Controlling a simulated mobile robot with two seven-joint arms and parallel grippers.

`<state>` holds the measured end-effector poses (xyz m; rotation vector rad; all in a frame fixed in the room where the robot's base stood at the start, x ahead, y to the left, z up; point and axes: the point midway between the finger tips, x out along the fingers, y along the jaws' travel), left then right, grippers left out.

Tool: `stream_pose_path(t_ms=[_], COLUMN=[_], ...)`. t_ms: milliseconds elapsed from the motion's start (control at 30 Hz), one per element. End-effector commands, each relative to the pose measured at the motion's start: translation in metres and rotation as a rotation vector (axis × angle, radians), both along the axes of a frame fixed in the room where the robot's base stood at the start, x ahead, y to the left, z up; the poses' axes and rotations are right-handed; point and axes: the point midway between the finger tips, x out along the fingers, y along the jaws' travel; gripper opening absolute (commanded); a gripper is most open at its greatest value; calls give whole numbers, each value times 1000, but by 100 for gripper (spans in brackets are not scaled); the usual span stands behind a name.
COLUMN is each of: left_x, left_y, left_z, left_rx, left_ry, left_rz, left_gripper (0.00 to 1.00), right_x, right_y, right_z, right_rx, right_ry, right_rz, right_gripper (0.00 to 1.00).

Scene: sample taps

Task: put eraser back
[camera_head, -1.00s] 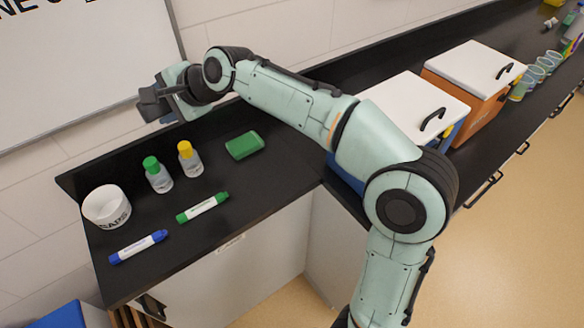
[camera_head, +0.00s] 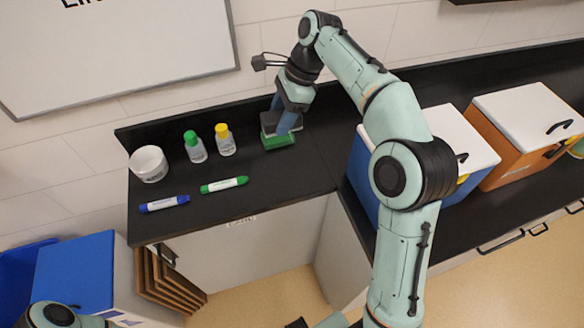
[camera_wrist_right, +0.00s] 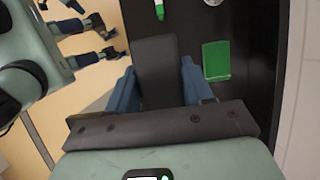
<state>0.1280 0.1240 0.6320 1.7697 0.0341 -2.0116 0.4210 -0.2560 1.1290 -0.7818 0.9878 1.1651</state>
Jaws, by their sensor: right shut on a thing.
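The eraser is a dark grey block (camera_head: 285,121) held between the blue fingers of my right gripper (camera_head: 286,122). It also shows in the right wrist view (camera_wrist_right: 157,68), gripped between both fingers. In the head view it appears just above and behind a flat green holder (camera_head: 279,142) on the black counter. In the right wrist view the green holder (camera_wrist_right: 216,60) lies to the right of the eraser, and the eraser does not cover it. I cannot tell the height of the gap between them. Parts of my left arm show at the upper left there, but its jaw state is unclear.
On the black counter (camera_head: 250,215) stand a white cup (camera_head: 149,164), a green-capped bottle (camera_head: 195,147) and a yellow-capped bottle (camera_head: 225,140). A blue marker (camera_head: 164,203) and a green marker (camera_head: 224,185) lie in front. White-lidded boxes (camera_head: 527,107) stand right. A whiteboard (camera_head: 110,50) hangs behind.

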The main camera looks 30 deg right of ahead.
Motion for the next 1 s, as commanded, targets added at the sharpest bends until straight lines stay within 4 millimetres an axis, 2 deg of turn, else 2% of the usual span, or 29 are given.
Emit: stream_pose_path(t_ms=[33, 100, 400, 533, 767, 1000], left_x=[-7, -12, -25, -27, -28, -31], left_y=[0, 0, 0, 0, 0, 0], left_z=[-10, -19, -43, -48, -50, -57], left_rx=[1, 0, 0, 0, 0, 0], left_ry=[8, 15, 29, 31, 32, 36], left_rz=[0, 0, 0, 0, 0, 0], left_gripper=[43, 43, 43, 43, 43, 43], right_x=[-2, -3, -2, -2, -1, -1], right_y=[0, 0, 0, 0, 0, 0], right_z=[-18, -38, -116, -138, -153, -187], right_rx=[0, 1, 1, 1, 0, 1], right_ry=[10, 11, 6, 4, 2, 3], right_rz=[1, 0, 0, 0, 1, 0], right_gripper=[26, 26, 26, 26, 26, 26])
